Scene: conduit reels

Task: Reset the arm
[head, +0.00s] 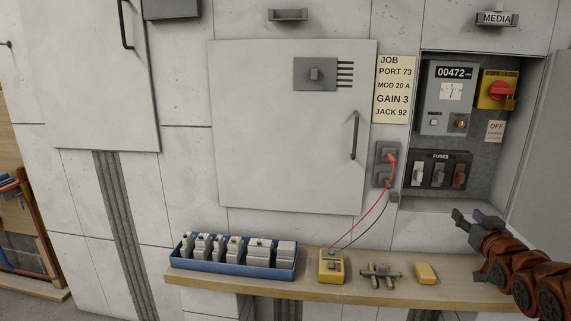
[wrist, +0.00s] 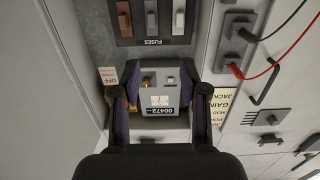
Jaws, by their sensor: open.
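My gripper (head: 468,219) is at the lower right in the head view, in front of the open cabinet (head: 459,200) and above the shelf. In the wrist view its two fingers (wrist: 159,92) stand apart with nothing between them. Beyond them shows the grey meter box reading 00472 (wrist: 160,97), upside down in that view. The meter (head: 446,97) sits in the cabinet in the head view. My arm enters from the right edge. Nothing is held.
A wooden shelf (head: 300,291) holds a blue tray (head: 230,269) of modules, a yellow tester (head: 331,266) with red and black leads to a wall socket (head: 386,165), a metal fitting (head: 380,276) and a yellow block (head: 426,273). A closed panel door (head: 280,150) is left.

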